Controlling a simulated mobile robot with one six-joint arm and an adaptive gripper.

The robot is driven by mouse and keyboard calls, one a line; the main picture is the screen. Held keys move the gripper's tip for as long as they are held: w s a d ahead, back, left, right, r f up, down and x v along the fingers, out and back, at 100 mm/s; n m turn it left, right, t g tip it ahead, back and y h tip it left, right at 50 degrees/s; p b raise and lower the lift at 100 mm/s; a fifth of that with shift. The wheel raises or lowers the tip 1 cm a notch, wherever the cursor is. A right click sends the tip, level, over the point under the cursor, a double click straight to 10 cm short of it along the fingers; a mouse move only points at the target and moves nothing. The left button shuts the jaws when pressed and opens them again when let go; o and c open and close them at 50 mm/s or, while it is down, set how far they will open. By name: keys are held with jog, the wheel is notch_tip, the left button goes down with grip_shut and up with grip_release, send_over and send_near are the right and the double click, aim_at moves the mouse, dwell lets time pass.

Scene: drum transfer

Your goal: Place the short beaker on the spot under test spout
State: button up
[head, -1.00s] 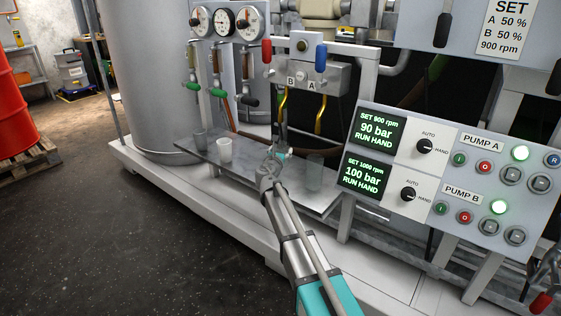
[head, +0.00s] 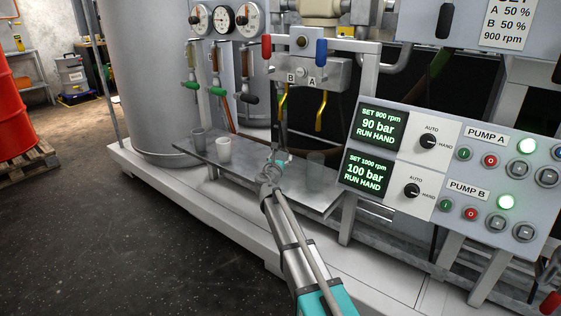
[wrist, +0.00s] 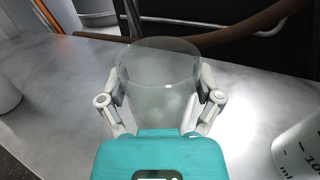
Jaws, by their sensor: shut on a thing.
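My gripper (wrist: 160,98) is shut around a short, clear beaker (wrist: 158,75), which stands upright between the fingers in the wrist view. In the head view my gripper (head: 276,163) is over the middle of the grey metal shelf (head: 245,178), and the beaker is hard to make out there. I cannot tell whether its base touches the shelf. The valve block (head: 305,74) marked B and A is above and behind my gripper, with yellow bent pieces (head: 321,110) hanging below it. No marked spot can be made out.
A grey cup (head: 198,138) and a white cup (head: 223,150) stand on the shelf's left part. A clear beaker (head: 317,178) stands to the right; its printed marks show in the wrist view (wrist: 300,148). The pump panel (head: 450,180) is close on the right.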

jog(key=shift+f, duration=0.15)
jog(key=o, duration=0.8)
jog(key=shift+r, duration=0.2)
jog(key=v, duration=1.2)
dwell(0.3)
